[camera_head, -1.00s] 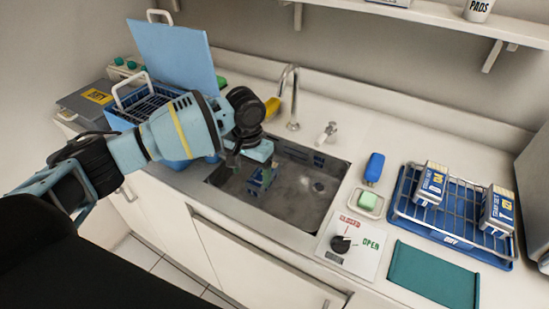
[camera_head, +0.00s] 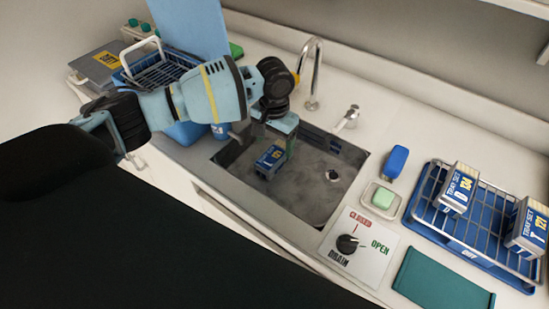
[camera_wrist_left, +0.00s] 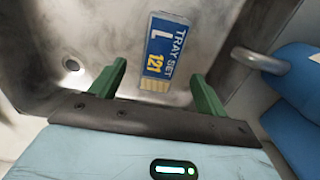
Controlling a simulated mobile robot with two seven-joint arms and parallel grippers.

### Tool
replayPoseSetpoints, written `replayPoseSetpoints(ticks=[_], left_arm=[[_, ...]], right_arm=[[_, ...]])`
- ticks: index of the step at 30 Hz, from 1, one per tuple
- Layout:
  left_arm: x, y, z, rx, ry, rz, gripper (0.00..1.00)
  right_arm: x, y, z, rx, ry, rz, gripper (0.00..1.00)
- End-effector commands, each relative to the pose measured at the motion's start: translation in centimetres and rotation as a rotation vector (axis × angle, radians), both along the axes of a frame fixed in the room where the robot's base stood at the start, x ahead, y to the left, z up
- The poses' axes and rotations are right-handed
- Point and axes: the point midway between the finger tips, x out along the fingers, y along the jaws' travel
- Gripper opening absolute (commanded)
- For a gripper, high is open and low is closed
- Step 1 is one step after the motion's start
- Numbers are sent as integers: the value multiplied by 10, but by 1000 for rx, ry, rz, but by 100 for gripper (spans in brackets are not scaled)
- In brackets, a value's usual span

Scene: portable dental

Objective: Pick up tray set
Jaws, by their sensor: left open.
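A blue, white and yellow tray set (camera_head: 270,160) lies in the left part of the steel sink (camera_head: 318,200). In the left wrist view this tray set (camera_wrist_left: 170,45) shows a label reading "TRAY SET L 121". My left gripper (camera_head: 280,146) is over the sink at the tray set. In the left wrist view its two green fingers (camera_wrist_left: 160,72) are spread apart, with the tray set's near end between and beyond them. I cannot tell whether they touch it. My right gripper is not in view.
Two more tray sets (camera_head: 460,186) (camera_head: 528,228) stand in a wire rack on a blue tray (camera_head: 428,200) at right. The tap (camera_head: 316,75), soap (camera_head: 383,197), blue brush (camera_head: 396,160) and drain knob (camera_head: 347,244) edge the sink. A blue basket (camera_head: 185,130) stands left.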

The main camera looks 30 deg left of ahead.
Motion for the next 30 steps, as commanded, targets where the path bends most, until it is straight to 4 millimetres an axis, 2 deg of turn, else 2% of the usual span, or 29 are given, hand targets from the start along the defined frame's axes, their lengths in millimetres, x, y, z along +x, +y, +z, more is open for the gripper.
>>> replayPoseSetpoints(ticks=[12, 21, 30], left_arm=[[0, 1, -48, 0, 3, 0, 75], [1, 1, -51, 0, 0, 0, 75], [0, 2, -51, 0, 0, 1, 36]], right_arm=[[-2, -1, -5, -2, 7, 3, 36], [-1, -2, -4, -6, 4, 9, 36], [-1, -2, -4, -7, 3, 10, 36]])
